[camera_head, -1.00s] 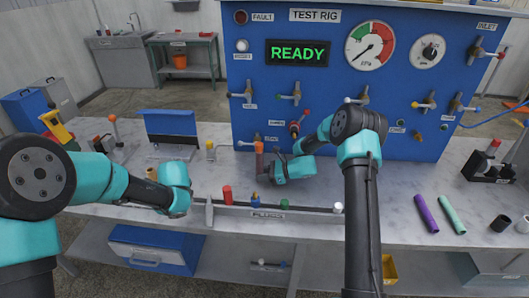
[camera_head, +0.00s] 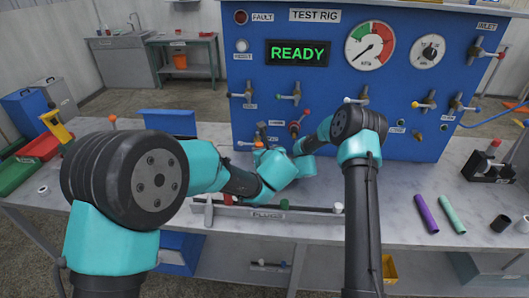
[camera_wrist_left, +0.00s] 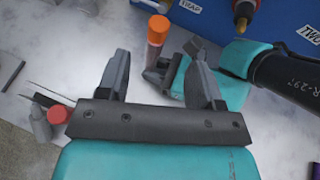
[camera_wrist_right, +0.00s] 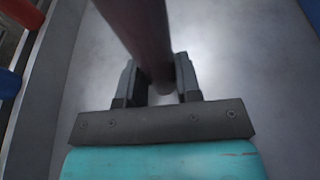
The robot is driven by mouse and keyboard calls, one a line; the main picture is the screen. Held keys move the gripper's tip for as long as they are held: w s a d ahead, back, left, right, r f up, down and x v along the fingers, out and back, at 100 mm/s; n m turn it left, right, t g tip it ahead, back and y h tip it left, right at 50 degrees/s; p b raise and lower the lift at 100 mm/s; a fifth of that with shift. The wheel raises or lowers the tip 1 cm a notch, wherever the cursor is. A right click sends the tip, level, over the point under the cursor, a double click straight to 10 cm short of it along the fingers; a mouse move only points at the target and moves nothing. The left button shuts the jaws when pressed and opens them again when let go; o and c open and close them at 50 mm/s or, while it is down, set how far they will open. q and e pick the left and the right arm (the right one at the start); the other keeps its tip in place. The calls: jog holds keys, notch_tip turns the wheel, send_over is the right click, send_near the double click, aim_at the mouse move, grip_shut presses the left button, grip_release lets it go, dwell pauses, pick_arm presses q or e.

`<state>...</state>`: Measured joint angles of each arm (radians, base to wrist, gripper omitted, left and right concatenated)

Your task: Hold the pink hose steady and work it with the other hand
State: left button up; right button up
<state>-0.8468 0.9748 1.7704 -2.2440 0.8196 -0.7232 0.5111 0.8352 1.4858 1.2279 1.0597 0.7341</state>
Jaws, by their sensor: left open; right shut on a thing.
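My right gripper (camera_wrist_right: 158,62) is shut on a tube (camera_wrist_right: 140,30), which looks dull reddish-pink in the right wrist view and runs up out of the picture. In the head view my left wrist hides most of my right gripper.
A purple hose (camera_head: 425,213) and a mint hose (camera_head: 452,213) lie on the bench at the right. A plug rack (camera_head: 300,213) runs along the front. The blue test rig (camera_head: 390,80) with valve handles stands behind. A black stand (camera_head: 487,166) is at far right.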

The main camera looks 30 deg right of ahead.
aim_at(258, 143)
pick_arm(q)
jog(key=x, duration=1.2)
jog(key=shift+f, duration=0.15)
jog(key=shift+c, duration=0.4)
jog(key=c, duration=0.9)
